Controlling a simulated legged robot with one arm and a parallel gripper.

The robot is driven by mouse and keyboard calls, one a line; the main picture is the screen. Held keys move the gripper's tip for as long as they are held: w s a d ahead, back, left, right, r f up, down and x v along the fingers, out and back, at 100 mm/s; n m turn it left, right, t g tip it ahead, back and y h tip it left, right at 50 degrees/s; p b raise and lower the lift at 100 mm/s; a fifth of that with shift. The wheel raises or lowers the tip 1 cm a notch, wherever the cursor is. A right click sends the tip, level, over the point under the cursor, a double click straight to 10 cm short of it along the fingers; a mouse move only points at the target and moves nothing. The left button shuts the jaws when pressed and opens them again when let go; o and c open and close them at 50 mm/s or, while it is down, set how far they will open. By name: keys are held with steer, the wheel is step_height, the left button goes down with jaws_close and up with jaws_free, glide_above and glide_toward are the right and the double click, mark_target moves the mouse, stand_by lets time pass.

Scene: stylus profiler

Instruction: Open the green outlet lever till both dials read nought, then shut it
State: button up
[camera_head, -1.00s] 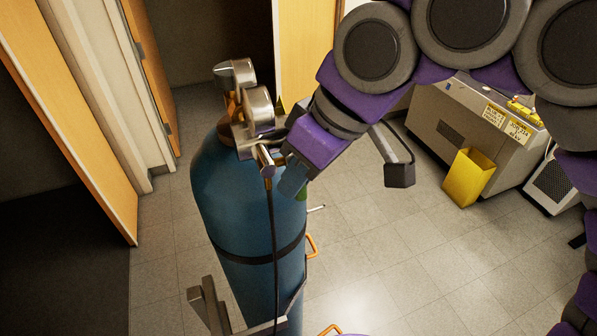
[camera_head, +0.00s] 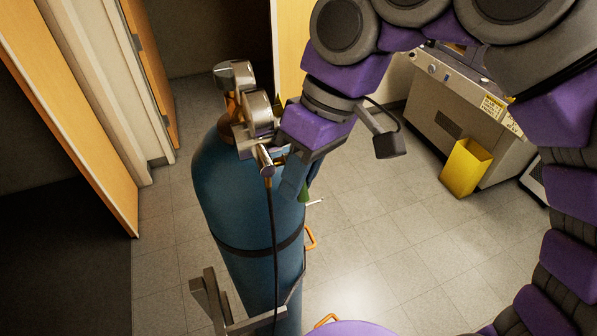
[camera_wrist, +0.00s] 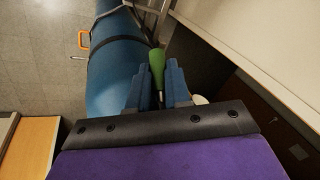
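The blue gas cylinder (camera_head: 235,195) stands upright at left centre in the head view. Its regulator carries two silver dials, one higher (camera_head: 234,74) and one lower (camera_head: 258,108); their faces are turned away, so the readings are hidden. The green outlet lever (camera_head: 305,194) shows only in part below my fingers. In the wrist view the green lever (camera_wrist: 157,62) lies between my two blue fingers. My gripper (camera_wrist: 159,78) has its fingers apart on either side of the lever; whether either touches it I cannot tell.
A black hose (camera_head: 274,240) hangs down the cylinder's front. A grey metal bracket (camera_head: 212,300) and orange handles (camera_head: 310,238) are close to the cylinder. A yellow bin (camera_head: 465,168) stands by a beige machine (camera_head: 440,105) at right. The floor between is clear.

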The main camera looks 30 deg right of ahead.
steer(key=o, duration=0.4)
steer(key=shift+d+r, duration=0.1)
steer(key=shift+p+v, duration=7.95)
steer(key=shift+v, duration=0.6)
